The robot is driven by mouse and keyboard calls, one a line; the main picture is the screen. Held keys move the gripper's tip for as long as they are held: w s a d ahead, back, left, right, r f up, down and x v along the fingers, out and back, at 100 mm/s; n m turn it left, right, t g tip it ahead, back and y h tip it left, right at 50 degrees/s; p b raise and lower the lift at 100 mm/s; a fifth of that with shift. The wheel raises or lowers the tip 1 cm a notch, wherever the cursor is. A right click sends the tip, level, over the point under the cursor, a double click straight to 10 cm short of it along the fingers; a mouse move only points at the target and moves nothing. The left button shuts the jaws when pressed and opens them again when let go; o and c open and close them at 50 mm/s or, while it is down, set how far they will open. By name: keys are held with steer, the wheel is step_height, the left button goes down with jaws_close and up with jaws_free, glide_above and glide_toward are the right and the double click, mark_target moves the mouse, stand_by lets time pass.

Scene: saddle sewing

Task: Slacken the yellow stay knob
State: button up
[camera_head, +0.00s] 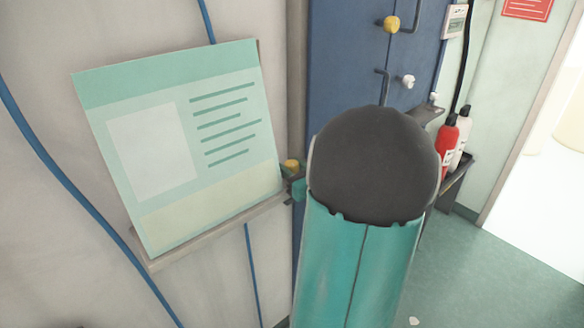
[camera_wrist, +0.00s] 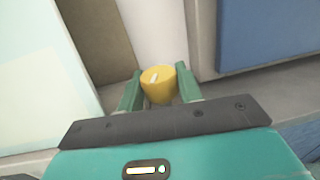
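The yellow stay knob (camera_wrist: 158,84) sits between the two green fingers of my gripper (camera_wrist: 159,90) in the wrist view. The fingertips lie against its left and right sides, with no clear gap. A pale mark on the knob's face is tilted slightly to the right. In the head view the knob (camera_head: 292,166) shows just right of the pale green board, beside the blue door. My gripper (camera_head: 292,182) is there too, mostly hidden behind my own dark and teal arm link.
The green poster board (camera_head: 180,145) leans on a narrow ledge (camera_head: 215,230) at left. The blue door (camera_head: 345,60) has another yellow knob (camera_head: 391,24) and a white knob (camera_head: 408,81). A red extinguisher (camera_head: 447,147) stands at right. Blue cables run along the wall.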

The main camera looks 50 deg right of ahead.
steer(key=shift+n+y, duration=0.3)
steer(key=shift+y, duration=0.2)
steer(key=n+y, duration=0.2)
steer(key=y, duration=0.2)
steer(key=n+y, duration=0.3)
steer(key=shift+d+t+y, duration=0.1)
steer(key=shift+t+y, duration=0.2)
steer(key=shift+y, duration=0.1)
steer(key=shift+n+g+y, duration=0.75)
steer(key=shift+n+y, duration=0.5)
steer(key=shift+y, duration=0.55)
steer(key=shift+n+g+y, duration=0.75)
steer(key=shift+n+y, duration=0.5)
steer(key=shift+y, duration=0.55)
steer(key=o, duration=1)
steer(key=v, duration=1.3)
steer(key=shift+s+d, duration=0.25)
steer(key=shift+s, duration=0.05)
